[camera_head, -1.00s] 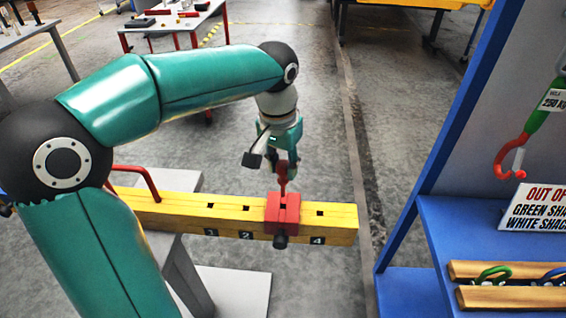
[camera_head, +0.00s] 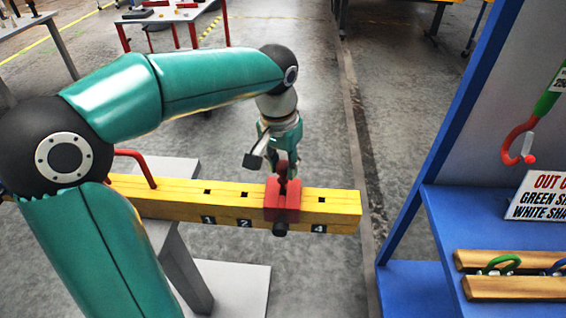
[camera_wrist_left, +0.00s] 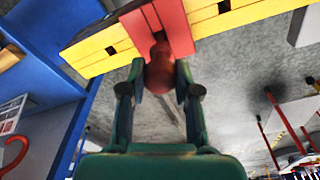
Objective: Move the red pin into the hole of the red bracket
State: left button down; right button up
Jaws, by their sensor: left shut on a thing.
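The red bracket (camera_head: 282,208) sits around the yellow beam, between the marks 2 and 4, with a dark knob below its front. My left gripper (camera_head: 284,178) is directly above the bracket, pointing down, its fingertips close to the bracket's top. It is shut on the red pin, whose rounded red head (camera_wrist_left: 159,74) shows between the fingers in the wrist view. The pin's lower end lies against the red bracket (camera_wrist_left: 172,22) in that view; I cannot tell how far it is in the hole. My right gripper is not in view.
The yellow beam (camera_head: 177,199) has several dark square holes along its top and rests on a grey stand. A blue rack (camera_head: 415,285) with a sign and coloured shackles stands at right. Tables are at the back; the floor beyond the beam is clear.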

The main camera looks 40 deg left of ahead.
pick_arm(q)
jog(key=shift+f+b, duration=1.1)
jog(key=shift+f, duration=0.5)
jog(key=c, duration=0.7)
grip_release()
jog(key=shift+c, duration=0.2)
jog(key=r, duration=0.8)
jog(key=s+r, duration=0.1)
jog(key=r, duration=0.2)
jog(key=shift+s+d+r, duration=0.1)
jog(key=shift+d+r, duration=0.05)
jog(key=shift+r, duration=0.25)
